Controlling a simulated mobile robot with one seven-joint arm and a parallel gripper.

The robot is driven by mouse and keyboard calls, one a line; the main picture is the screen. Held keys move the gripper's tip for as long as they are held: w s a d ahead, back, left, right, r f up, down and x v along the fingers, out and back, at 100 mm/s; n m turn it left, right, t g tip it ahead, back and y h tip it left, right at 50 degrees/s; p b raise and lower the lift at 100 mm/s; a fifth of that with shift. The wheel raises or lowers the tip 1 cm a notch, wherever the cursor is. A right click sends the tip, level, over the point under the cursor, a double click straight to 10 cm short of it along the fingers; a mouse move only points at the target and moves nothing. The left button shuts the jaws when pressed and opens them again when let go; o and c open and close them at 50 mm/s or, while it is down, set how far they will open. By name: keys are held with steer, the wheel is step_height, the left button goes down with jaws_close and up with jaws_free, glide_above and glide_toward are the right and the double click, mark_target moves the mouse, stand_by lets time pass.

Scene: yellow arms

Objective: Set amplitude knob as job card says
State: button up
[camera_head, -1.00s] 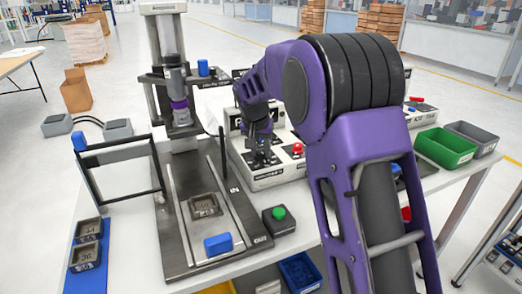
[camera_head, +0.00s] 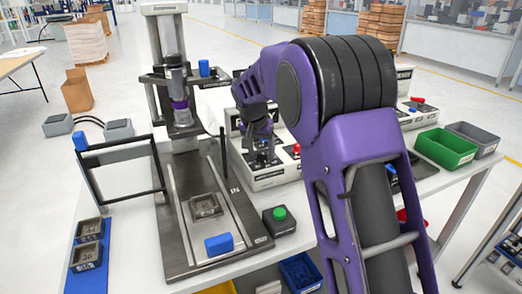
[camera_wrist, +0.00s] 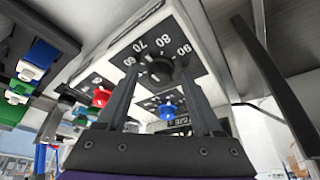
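A black round knob (camera_wrist: 160,73) sits on a black dial plate (camera_wrist: 166,43) with white numbers; 60, 70, 80 and 90 are readable in the wrist view. The knob's name label is not readable, so I cannot tell whether it is the amplitude knob. My gripper (camera_wrist: 159,68) has its two dark fingers apart, one on each side of this knob. Whether they touch it is not clear. In the head view my gripper (camera_head: 262,152) is over the grey control box (camera_head: 276,174), and the knob is hidden. I make out no readable job card.
A red button (camera_wrist: 101,97) and a blue knob (camera_wrist: 167,111) are close to my fingers. A press fixture (camera_head: 208,232) stands left of the box, with a green button box (camera_head: 279,219) in front. Green (camera_head: 445,149) and grey bins (camera_head: 473,136) are at right.

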steer(key=shift+r, duration=0.1)
steer(key=p+v, duration=0.2)
steer(key=v, duration=1.5)
steer(key=shift+s+r, duration=0.1)
